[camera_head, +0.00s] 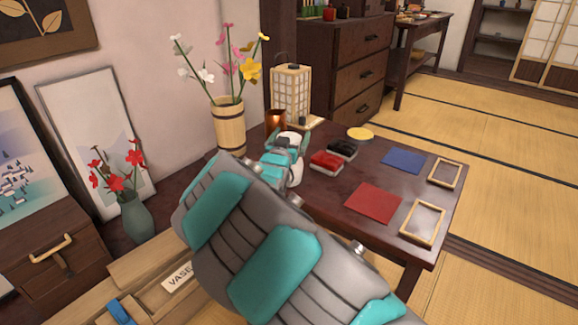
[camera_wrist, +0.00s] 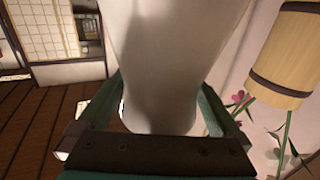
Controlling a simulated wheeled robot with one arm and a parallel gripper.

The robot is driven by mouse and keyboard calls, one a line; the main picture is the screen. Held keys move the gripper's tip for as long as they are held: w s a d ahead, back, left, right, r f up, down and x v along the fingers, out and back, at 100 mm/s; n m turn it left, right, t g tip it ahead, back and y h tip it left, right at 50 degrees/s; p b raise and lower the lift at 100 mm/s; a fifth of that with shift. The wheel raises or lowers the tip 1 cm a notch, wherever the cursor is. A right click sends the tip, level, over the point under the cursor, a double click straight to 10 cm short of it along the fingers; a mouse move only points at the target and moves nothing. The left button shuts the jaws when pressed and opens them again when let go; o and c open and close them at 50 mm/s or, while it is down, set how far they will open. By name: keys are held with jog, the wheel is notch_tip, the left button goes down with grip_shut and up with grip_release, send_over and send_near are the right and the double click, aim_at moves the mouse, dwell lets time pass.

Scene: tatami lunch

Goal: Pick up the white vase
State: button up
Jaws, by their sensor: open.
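The white vase (camera_head: 296,172) stands on the dark low table, partly hidden behind my arm and gripper in the head view. My gripper (camera_head: 284,146) is at the vase's upper part, with its teal fingers around it. In the wrist view the pale vase (camera_wrist: 170,50) fills the middle of the picture. My gripper (camera_wrist: 160,98) is open there, with one finger on each side of the vase. I cannot tell whether either finger touches it.
A wooden bucket vase with flowers (camera_head: 229,128) stands close by at the left, and a copper cup (camera_head: 275,121) and lantern (camera_head: 291,93) behind. Red and black boxes (camera_head: 326,161), a red mat (camera_head: 373,203), a blue mat (camera_head: 403,161) and frames (camera_head: 423,223) lie to the right.

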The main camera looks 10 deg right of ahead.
jog(key=shift+w, duration=0.1)
grip_shut()
dwell(0.8)
